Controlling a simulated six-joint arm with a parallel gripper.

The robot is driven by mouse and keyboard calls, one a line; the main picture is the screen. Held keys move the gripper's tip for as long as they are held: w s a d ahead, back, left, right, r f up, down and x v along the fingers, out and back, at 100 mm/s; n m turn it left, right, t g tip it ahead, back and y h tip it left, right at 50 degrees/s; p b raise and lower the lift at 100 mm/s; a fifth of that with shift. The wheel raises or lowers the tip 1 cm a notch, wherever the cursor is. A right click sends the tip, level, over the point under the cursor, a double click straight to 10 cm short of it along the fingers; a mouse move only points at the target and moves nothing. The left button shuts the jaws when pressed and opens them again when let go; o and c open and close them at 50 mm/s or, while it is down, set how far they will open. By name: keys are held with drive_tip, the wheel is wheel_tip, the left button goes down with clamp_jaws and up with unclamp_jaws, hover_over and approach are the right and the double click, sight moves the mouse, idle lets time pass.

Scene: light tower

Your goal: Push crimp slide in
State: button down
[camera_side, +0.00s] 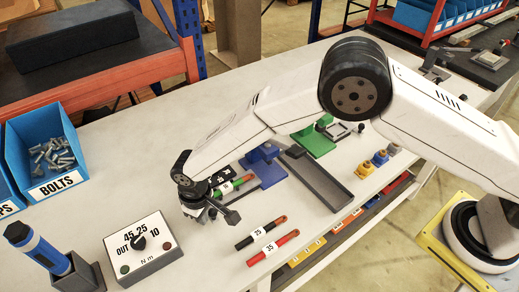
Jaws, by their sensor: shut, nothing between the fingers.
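My gripper (207,216) is at the end of the white arm, low over the bench and left of the blue fixture (268,176). It is small and dark here; its fingers are shut with nothing held. I cannot tell for sure which part is the crimp slide. A green fixture (316,143) stands farther back, partly hidden by my arm. A small metal-framed device (342,131) with a dark knob sits beside the green fixture. My gripper is well apart from both.
A control box (141,249) with a dial stands left of my gripper. A grey tray (318,179) lies beyond. A blue bolts bin (47,150) and a blue-black tool in a holder (75,274) are left.

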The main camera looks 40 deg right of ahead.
drive_tip(key=shift+d, duration=3.7)
drive_tip(key=shift+a+r, duration=0.1)
drive_tip(key=shift+a+r, duration=0.7)
drive_tip(key=shift+r, duration=0.15)
drive_tip(key=shift+r, duration=0.15)
drive_tip(key=shift+r, duration=2.4)
wheel_tip(320, 180, up, 8)
hover_over(229, 202)
drive_tip(key=s+a, duration=0.2)
drive_tip(key=a, duration=0.1)
drive_tip(key=shift+s+d+f, duration=0.1)
drive_tip(key=shift+s+d, duration=0.05)
drive_tip(key=shift+d, duration=0.05)
